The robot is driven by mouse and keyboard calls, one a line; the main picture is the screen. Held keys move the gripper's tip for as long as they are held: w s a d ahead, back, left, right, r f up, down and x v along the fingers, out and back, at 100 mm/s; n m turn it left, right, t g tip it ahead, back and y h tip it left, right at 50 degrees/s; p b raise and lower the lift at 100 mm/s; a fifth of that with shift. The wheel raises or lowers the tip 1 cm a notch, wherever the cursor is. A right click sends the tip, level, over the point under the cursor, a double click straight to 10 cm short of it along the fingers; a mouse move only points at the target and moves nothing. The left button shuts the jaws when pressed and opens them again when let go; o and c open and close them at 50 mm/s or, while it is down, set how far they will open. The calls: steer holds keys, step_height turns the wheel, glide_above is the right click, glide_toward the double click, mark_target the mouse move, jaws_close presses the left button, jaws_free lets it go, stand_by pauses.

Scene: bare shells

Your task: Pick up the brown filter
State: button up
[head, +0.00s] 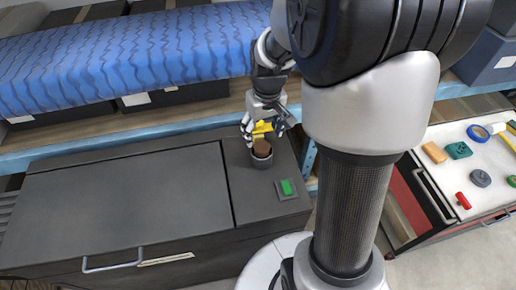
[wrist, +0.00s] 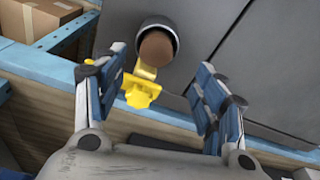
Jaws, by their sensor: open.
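The brown filter (head: 262,147) is a round brown piece sitting in the top of a dark grey round holder (head: 262,161) on the grey cabinet. In the wrist view the filter (wrist: 156,47) lies inside the holder's rim (wrist: 143,25), near the top centre. My gripper (head: 264,134) is open and empty, just above and behind the holder. In the wrist view its two fingers (wrist: 161,62) stand wide apart, one to each side of the filter. A yellow piece (wrist: 142,92) shows between the fingers, beside the holder; whether it is joined to the holder is unclear.
A green button on a grey plate (head: 287,189) sits right of the holder. The grey cabinet top (head: 130,195) is otherwise clear. A blue shelf edge (head: 120,142) and blue roll (head: 130,60) lie behind. A red-sided bench (head: 450,180) with small coloured items stands right.

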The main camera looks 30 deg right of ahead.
mark_target(262, 146)
steer(key=f, duration=0.2)
steer(key=f+b, duration=0.1)
steer(key=f, duration=0.2)
steer(key=w+f+b, duration=0.1)
steer(key=f, duration=0.1)
steer(key=shift+w+d+f, duration=0.1)
steer(key=shift+d+f, duration=0.25)
steer(key=shift+f, duration=0.05)
steer(key=shift+r, duration=0.1)
steer(key=shift+c, duration=0.5)
steer(key=c, duration=1.3)
